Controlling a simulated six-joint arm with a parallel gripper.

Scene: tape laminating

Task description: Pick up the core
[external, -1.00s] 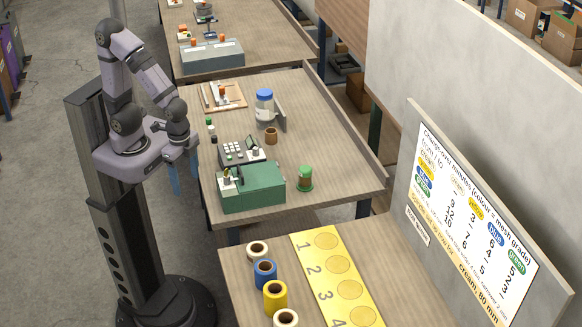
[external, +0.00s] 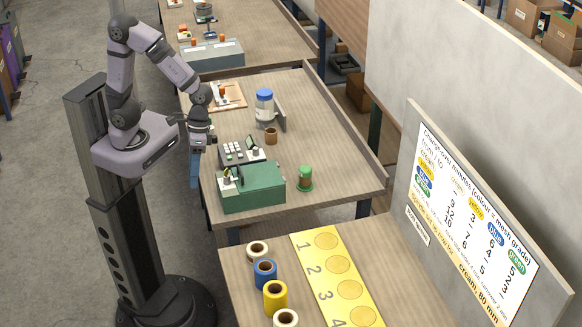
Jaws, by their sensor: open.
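A small brown cylinder (external: 271,136), which looks like the cardboard core, stands upright on the middle table, in front of a blue-lidded jar (external: 264,106). My gripper (external: 195,172) points down with its blue fingers at the left edge of that table, well left of the brown cylinder and apart from it. It is open, and nothing shows between its fingers. A green roll with a brown middle (external: 305,179) stands right of the green machine.
The green machine (external: 262,187) and a grey keypad unit (external: 240,151) stand between my gripper and the green roll. A wooden tray (external: 235,97) lies behind. A grey upright plate (external: 281,115) stands beside the jar. The table's right part is clear.

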